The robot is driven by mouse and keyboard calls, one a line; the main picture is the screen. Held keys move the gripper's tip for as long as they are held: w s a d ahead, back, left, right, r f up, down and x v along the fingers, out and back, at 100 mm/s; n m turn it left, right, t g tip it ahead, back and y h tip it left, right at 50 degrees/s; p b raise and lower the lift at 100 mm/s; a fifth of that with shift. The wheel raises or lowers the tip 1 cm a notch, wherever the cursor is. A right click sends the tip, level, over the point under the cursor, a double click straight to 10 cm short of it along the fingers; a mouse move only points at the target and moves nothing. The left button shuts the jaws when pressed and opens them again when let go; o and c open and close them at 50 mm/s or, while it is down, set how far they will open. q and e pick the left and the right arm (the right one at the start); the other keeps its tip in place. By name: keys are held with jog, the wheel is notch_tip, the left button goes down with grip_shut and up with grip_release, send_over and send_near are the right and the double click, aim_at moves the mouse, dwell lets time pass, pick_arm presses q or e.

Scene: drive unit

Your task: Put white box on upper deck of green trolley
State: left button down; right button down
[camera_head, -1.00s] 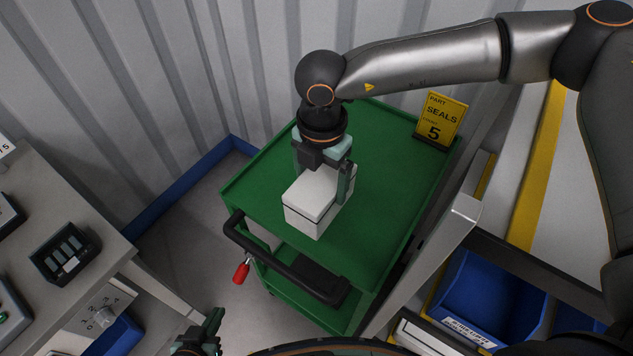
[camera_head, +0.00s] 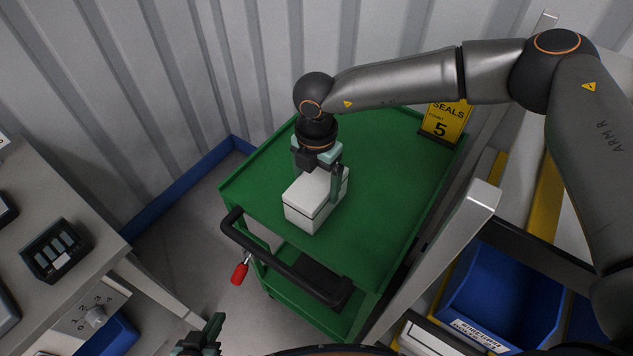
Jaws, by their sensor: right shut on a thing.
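The white box (camera_head: 309,204) with a dark seam below its lid is at the front left part of the green trolley's upper deck (camera_head: 385,190). It looks to be on or just above the deck; I cannot tell which. My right gripper (camera_head: 325,183) comes down from above and is shut on the box, with one finger along its right side. The far finger's contact is partly hidden. My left gripper (camera_head: 205,335) is at the bottom edge, away from the trolley, and only partly in view.
A yellow sign (camera_head: 443,122) reading SEALS 5 stands at the deck's back right. A grey bench (camera_head: 85,215) is at left. A blue bin (camera_head: 500,290) is at right. The deck's middle is clear.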

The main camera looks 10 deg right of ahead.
jog(key=shift+f, duration=0.2)
grip_release()
jog(key=shift+r, duration=0.1)
notch_tip(320, 180, up, 12)
jog(key=b, duration=0.1)
jog(key=shift+r, duration=0.15)
